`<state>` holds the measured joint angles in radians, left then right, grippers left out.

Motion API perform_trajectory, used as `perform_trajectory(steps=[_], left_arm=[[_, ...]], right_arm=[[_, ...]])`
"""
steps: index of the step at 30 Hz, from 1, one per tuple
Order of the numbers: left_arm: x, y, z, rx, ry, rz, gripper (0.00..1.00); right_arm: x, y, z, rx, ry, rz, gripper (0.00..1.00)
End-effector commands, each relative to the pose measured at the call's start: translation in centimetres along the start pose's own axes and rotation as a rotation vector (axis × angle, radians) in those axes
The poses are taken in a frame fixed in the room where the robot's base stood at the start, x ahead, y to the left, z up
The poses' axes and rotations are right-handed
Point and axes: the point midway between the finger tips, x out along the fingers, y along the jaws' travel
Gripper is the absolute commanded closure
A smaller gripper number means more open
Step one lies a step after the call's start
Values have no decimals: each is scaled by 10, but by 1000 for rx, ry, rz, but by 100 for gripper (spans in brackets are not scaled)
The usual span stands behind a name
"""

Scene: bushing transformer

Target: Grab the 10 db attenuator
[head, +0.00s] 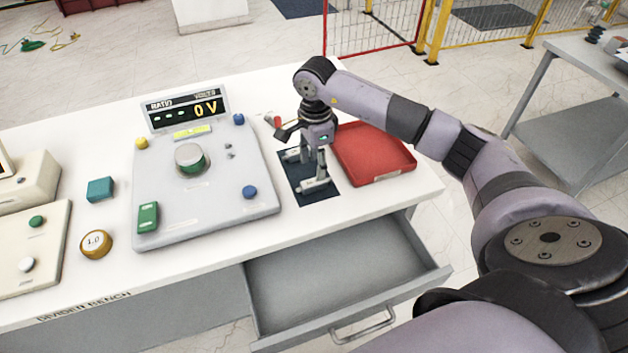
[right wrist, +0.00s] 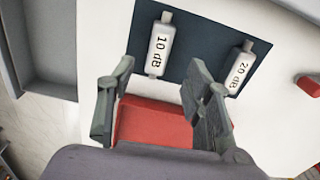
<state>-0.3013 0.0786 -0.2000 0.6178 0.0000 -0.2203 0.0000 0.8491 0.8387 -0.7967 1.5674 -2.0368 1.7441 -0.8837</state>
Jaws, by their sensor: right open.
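The 10 dB attenuator (right wrist: 160,50) is a small light grey cylinder with a black label and a connector at its end. It lies on a dark mat (right wrist: 203,57). In the head view the 10 dB attenuator (head: 314,187) is on the side of the mat (head: 322,198) nearer the drawer. The 20 dB attenuator (right wrist: 240,68) lies on the same mat, beside it. My right gripper (head: 307,165) is over the mat. In the right wrist view my right gripper (right wrist: 165,85) is open and empty, with the 10 dB attenuator just beyond its fingers. My left gripper is not in view.
A red tray (head: 378,172) stands right of the mat. A ratio meter panel (head: 235,205) reading 0 V is on the left. An open, empty drawer (head: 330,280) juts out below the bench's front edge. A small red object (right wrist: 308,85) lies beyond the 20 dB attenuator.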

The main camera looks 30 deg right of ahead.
Motion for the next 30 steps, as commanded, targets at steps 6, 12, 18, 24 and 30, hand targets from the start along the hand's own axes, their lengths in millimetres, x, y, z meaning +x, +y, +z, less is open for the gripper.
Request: perform_trajectory(steps=[6, 12, 18, 24, 30], left_arm=[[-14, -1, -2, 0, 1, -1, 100], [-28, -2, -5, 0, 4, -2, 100], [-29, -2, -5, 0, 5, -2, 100], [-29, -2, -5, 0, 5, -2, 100], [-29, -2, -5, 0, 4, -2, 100]], right_arm=[[16, 3, 2, 0, 0, 6, 53], [46, 3, 4, 1, -1, 3, 53], [56, 2, 4, 0, -1, -1, 53], [56, 2, 4, 0, -1, -1, 57], [56, 2, 4, 0, -1, 0, 71]])
